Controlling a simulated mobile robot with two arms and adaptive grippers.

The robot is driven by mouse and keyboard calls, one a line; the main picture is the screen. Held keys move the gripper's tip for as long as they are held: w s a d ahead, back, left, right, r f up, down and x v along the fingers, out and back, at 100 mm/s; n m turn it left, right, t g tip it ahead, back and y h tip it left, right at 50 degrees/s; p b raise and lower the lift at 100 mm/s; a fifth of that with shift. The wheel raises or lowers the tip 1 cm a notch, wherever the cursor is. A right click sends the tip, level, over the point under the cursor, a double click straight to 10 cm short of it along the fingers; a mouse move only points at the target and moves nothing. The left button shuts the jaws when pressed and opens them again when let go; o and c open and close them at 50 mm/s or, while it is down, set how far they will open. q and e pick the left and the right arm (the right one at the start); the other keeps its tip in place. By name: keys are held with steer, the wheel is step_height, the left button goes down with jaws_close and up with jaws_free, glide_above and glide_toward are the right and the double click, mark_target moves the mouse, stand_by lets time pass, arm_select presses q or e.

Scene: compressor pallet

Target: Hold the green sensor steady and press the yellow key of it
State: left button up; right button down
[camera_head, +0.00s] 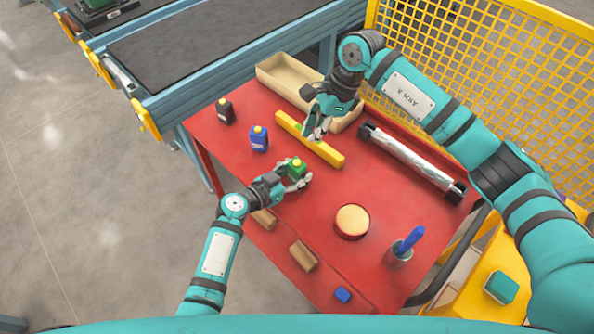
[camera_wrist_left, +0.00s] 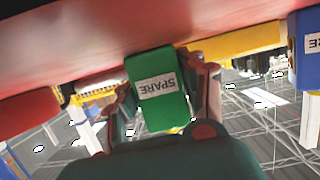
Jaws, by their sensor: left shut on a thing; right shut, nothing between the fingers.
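The green sensor (camera_head: 296,170) has a yellow key (camera_head: 297,160) on its top. In the left wrist view its green body (camera_wrist_left: 160,112) shows a SPARE label upside down between the two fingers. My left gripper (camera_head: 300,181) is shut on the green sensor at the left part of the red table. The fingers hide part of its lower body in the head view. My right gripper (camera_head: 318,134) is shut and empty. It is farther back, over the yellow bar, and apart from the sensor.
A blue sensor (camera_head: 259,141) and a black one (camera_head: 225,113) stand left of the green one on the red table (camera_head: 335,185). A beige bin (camera_head: 277,80), a silver cylinder (camera_head: 405,157), a round tan-topped object (camera_head: 352,220) and a cup with a blue handle (camera_head: 400,257) surround the middle.

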mark_target(299, 160)
stand_by(0.7)
steer(key=a+m+t+y, duration=0.1)
steer(key=m+t, duration=0.1)
steer(key=m, duration=0.4)
steer(key=a+r+m+t+y, duration=0.1)
steer(key=m+t, duration=0.1)
steer(key=m, duration=0.4)
steer(key=a+r+m+t+y, duration=0.1)
steer(key=m+t, duration=0.1)
steer(key=m, duration=0.4)
steer(key=shift+a+r, duration=0.2)
steer(key=shift+r, duration=0.05)
steer(key=shift+f, duration=4.45)
steer(key=shift+f, duration=0.35)
steer(key=shift+f, duration=0.5)
